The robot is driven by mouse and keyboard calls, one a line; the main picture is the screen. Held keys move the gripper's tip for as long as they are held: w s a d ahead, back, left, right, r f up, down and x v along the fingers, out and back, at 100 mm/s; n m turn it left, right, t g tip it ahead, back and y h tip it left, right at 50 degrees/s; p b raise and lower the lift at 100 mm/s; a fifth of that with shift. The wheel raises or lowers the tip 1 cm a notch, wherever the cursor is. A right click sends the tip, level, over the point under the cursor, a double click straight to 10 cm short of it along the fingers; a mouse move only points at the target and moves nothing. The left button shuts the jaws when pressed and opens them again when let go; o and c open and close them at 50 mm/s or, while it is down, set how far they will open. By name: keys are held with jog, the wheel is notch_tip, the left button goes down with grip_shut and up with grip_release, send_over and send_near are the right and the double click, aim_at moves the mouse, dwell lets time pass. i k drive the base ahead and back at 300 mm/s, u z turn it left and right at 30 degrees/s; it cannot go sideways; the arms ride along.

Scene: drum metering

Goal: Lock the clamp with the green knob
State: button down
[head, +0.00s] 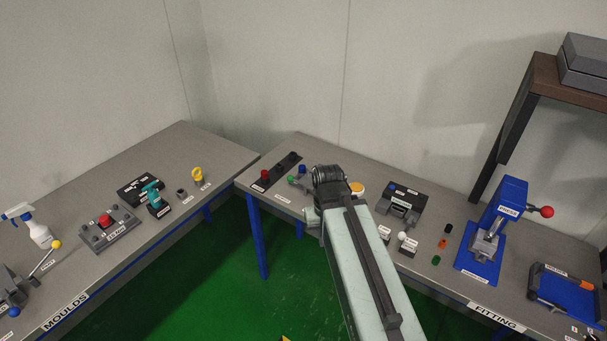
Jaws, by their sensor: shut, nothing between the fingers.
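The small green knob (290,179) shows on the fitting table, just left of the end of my arm. Grey parts beside it run toward my arm, which hides some of them. The clamp's body and whether its lever is up or down are too small to tell. My arm reaches up from the bottom of the view, and its dark end stands in front of the table close to the right of the green knob. My gripper's fingers cannot be made out; the arm hides them.
A dark strip with a red knob (265,174) and a blue knob (302,168) are close to the green one. Right of my arm are a dark device (403,200), small loose parts and a blue press (505,205). The moulds table (150,245) is left, beyond a green floor gap.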

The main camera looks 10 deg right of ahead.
aim_at(290, 178)
jog(key=z, duration=0.7)
jog(key=i, duration=1.05)
jog(key=u, duration=2.35)
